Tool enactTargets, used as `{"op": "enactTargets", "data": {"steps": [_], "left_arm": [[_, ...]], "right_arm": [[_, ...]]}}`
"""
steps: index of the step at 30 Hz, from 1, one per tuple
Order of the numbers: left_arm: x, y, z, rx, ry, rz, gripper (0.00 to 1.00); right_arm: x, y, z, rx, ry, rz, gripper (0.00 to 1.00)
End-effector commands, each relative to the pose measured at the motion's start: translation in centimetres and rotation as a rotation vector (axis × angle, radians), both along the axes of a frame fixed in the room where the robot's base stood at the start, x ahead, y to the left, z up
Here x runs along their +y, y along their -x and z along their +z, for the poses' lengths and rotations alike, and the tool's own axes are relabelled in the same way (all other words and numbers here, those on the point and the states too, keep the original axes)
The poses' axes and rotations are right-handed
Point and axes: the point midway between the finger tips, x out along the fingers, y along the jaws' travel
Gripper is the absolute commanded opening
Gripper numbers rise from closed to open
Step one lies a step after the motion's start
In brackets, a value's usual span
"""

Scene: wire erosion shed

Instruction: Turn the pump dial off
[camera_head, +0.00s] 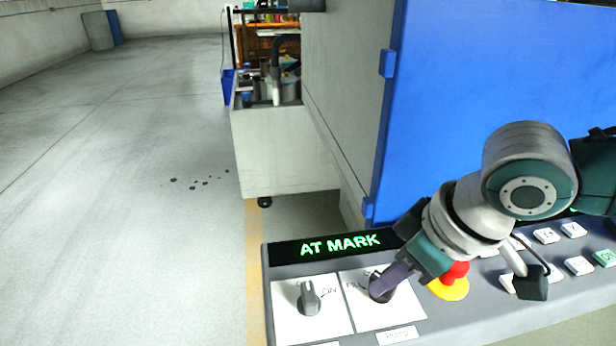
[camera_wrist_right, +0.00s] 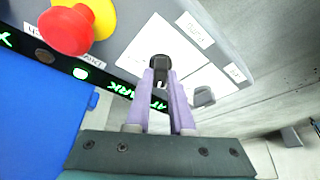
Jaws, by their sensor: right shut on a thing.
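The pump dial (camera_head: 379,291) is a dark knob on a white plate marked FILL, with a PUMP label below it, on the grey control panel (camera_head: 545,305). My right gripper (camera_head: 390,281) reaches down from the right with its purple fingers shut on this dial. In the right wrist view the black pump dial (camera_wrist_right: 156,67) sits between the two fingertips. The fingers hide part of the dial and its markings, so its setting cannot be read. A second grey dial (camera_head: 309,298) stands to the left on its own plate near the word ON. My left gripper is not in view.
A red stop button (camera_head: 456,272) on a yellow disc sits just right of the gripper. A green AT MARK display (camera_head: 340,245) runs behind the dials. White keys (camera_head: 546,235) lie at the right. A blue door (camera_head: 480,85) rises behind the panel. Open floor (camera_head: 120,200) lies left.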

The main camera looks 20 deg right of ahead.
Motion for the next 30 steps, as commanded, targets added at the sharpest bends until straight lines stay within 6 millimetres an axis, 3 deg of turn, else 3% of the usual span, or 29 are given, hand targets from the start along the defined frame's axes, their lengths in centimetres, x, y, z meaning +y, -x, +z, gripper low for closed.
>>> {"op": "enactTargets", "data": {"steps": [1,3,12,30], "left_arm": [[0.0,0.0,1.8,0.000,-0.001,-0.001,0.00],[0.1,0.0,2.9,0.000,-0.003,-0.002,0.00],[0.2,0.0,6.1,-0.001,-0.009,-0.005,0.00],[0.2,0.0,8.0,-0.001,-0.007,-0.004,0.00]], "right_arm": [[0.2,0.2,0.8,0.006,-0.004,-0.045,0.00],[0.3,0.2,0.8,0.005,-0.004,-0.112,0.00],[0.5,0.1,0.5,0.004,-0.005,-0.374,0.00],[0.5,0.0,0.1,0.001,-0.002,-0.616,0.00]]}}
